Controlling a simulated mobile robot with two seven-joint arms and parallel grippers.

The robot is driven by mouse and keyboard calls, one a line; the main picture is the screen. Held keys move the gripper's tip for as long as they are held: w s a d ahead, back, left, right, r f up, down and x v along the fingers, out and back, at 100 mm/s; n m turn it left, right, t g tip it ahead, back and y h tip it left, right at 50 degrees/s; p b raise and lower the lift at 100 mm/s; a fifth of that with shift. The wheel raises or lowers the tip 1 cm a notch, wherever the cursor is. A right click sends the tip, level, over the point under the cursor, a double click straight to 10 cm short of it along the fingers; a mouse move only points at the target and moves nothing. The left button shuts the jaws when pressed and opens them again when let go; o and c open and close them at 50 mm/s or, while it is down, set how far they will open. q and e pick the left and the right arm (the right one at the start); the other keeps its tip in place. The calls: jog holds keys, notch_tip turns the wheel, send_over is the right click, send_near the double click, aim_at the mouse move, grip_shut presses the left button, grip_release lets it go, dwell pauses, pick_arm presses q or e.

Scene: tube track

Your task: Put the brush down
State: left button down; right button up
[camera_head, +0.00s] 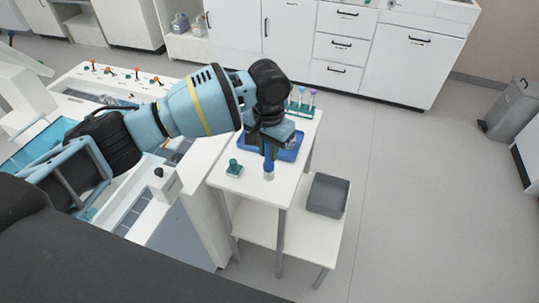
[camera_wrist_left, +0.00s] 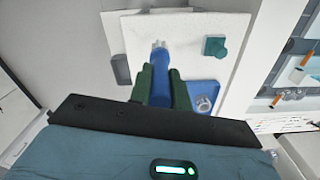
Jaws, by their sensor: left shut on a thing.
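My left gripper (camera_head: 269,143) points down over the small white table and is shut on the blue brush. The brush (camera_head: 269,165) hangs upright from the jaws with its pale bristle end down, close above the table top near its front edge; I cannot tell if it touches. In the left wrist view the brush (camera_wrist_left: 161,80) sits between the two dark green fingers of the left gripper (camera_wrist_left: 163,84), bristles pointing away from the wrist. My right gripper is in neither view.
The white table (camera_head: 246,188) bears a blue tray (camera_head: 292,150) behind the gripper, a tube rack (camera_head: 300,108) at the back and a teal block with a knob (camera_head: 234,169) at left. A grey bin (camera_head: 327,195) stands on the lower shelf. The table's front strip is mostly clear.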

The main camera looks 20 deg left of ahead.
pick_arm(q)
jog(key=shift+w+a+f, duration=0.1)
jog(key=shift+w+f, duration=0.15)
jog(key=shift+w, duration=0.15)
jog(key=shift+f, duration=1.5)
jog(key=shift+f, duration=0.1)
jog(key=c, duration=1.3)
grip_release()
notch_tip(320, 180, up, 11)
jog(key=shift+r+p, duration=0.15)
jog(key=shift+p, duration=0.2)
jog(key=shift+r, duration=0.45)
